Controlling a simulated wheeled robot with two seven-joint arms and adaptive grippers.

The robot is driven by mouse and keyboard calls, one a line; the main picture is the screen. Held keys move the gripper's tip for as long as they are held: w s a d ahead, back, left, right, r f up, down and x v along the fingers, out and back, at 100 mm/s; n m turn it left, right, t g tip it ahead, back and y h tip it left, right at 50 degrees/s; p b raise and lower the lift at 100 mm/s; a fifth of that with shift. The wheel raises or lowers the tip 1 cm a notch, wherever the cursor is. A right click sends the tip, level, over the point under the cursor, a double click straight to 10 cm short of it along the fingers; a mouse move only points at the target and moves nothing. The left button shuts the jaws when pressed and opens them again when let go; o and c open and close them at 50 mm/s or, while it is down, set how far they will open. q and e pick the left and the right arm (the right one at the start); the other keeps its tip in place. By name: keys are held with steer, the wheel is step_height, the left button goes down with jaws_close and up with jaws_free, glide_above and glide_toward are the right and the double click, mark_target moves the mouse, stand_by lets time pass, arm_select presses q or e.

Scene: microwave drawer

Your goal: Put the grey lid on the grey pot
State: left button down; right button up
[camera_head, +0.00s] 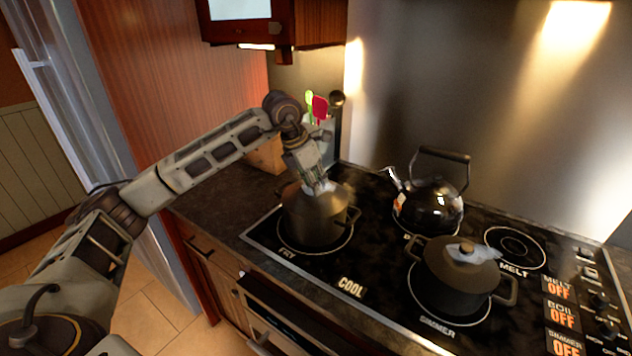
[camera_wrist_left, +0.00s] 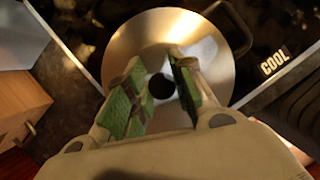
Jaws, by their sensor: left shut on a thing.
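The grey pot (camera_head: 312,226) stands on the FRY burner at the front left of the stove, and one of its loop handles shows beside the lid in the left wrist view. The round, shiny grey lid (camera_wrist_left: 150,38) is over the pot's mouth and looks level. I cannot tell whether its rim fully touches the pot. My left gripper (camera_head: 319,187) comes down from above onto the lid's middle. In the left wrist view its green-padded fingers (camera_wrist_left: 158,80) are on both sides of the dark knob and shut on it.
A dark pot with its own lid (camera_head: 462,272) stands on the SIMMER burner to the right. A shiny kettle (camera_head: 428,205) stands behind, between the pots. Utensils (camera_head: 319,108) and a wooden block (camera_head: 266,156) are at the back left. The rear right burner (camera_head: 514,246) is empty.

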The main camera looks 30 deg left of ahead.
arm_select(q)
steer(key=c, duration=1.2)
jaws_free()
steer(key=shift+o, duration=0.4)
arm_select(e)
steer(key=shift+d, duration=0.35)
arm_select(q)
steer(key=o, duration=0.5)
steer(key=shift+r, duration=0.1)
arm_select(e)
steer(key=shift+a, duration=0.15)
